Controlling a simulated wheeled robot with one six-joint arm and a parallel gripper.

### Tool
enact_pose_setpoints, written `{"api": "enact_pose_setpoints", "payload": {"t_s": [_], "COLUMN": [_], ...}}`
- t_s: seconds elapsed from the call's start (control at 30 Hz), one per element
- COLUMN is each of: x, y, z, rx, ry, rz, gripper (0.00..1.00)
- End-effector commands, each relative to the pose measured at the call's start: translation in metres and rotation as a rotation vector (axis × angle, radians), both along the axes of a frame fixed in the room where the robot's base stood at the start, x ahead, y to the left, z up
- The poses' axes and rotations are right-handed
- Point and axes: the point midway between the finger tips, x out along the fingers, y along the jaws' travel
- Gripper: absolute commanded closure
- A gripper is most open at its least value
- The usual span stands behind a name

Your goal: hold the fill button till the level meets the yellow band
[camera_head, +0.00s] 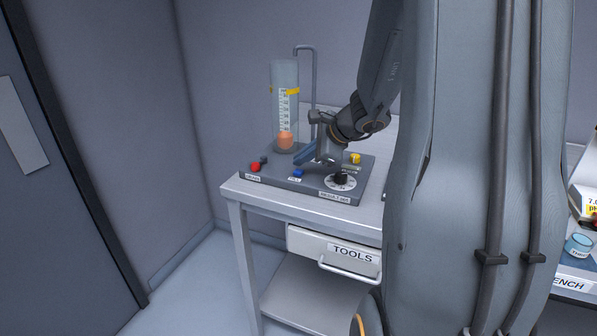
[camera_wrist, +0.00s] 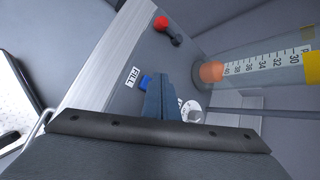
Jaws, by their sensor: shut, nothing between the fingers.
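The clear cylinder (camera_head: 285,75) stands upright on the grey control panel, with a numbered white scale. The yellow band (camera_head: 292,91) is high on it; it also shows in the wrist view (camera_wrist: 313,68). An orange float-like piece (camera_head: 286,140) sits near the bottom, well below the band; it also shows in the wrist view (camera_wrist: 211,72). The blue button (camera_head: 298,173) stands by the FILL label and shows in the wrist view (camera_wrist: 145,82). My gripper (camera_head: 303,160) is shut and empty, its tips close beside the blue button (camera_wrist: 159,78). I cannot tell whether they touch it.
A bent pipe (camera_head: 314,70) rises behind the cylinder. The TOOLS drawer (camera_head: 335,250) is below.

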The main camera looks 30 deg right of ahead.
Motion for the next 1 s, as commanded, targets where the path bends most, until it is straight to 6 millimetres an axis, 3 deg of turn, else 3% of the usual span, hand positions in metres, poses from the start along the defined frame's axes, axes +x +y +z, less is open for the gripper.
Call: {"api": "enact_pose_setpoints", "payload": {"t_s": [1.0], "x": [0.0000], "y": [-0.0004], "z": [-0.0094], "rx": [0.000], "ry": [0.000], "rz": [0.000], "gripper": [1.00]}}
